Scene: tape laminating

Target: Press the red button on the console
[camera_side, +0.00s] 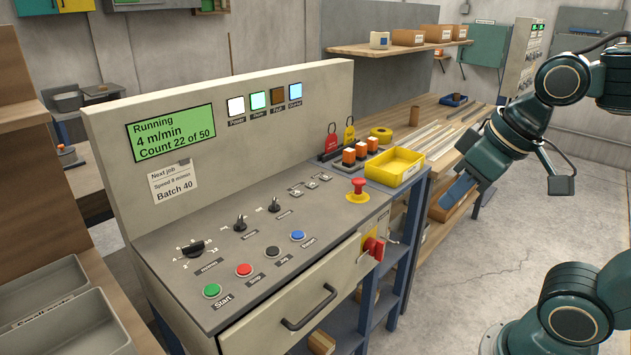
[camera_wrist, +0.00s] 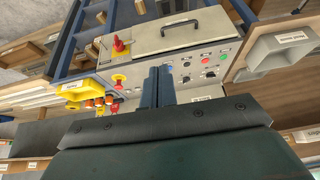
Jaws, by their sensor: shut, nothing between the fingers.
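The console (camera_side: 230,160) has a sloping grey panel with a row of round buttons along its front edge. The red button (camera_side: 244,270), labelled Stop, sits between the green Start button (camera_side: 212,290) and the black Jog button (camera_side: 273,253). A blue button (camera_side: 297,236) is at the row's right end. My gripper (camera_side: 452,196) is shut and empty, in the air right of the console and well apart from the red button. In the wrist view its closed fingers (camera_wrist: 157,84) point towards the console, and the red button (camera_wrist: 206,59) shows right of them.
A red mushroom knob (camera_side: 358,187) on a yellow base stands at the panel's right end, near a yellow tray (camera_side: 394,167). A red rotary switch (camera_side: 373,248) and a drawer handle (camera_side: 309,308) stick out in front. The air above the buttons is clear.

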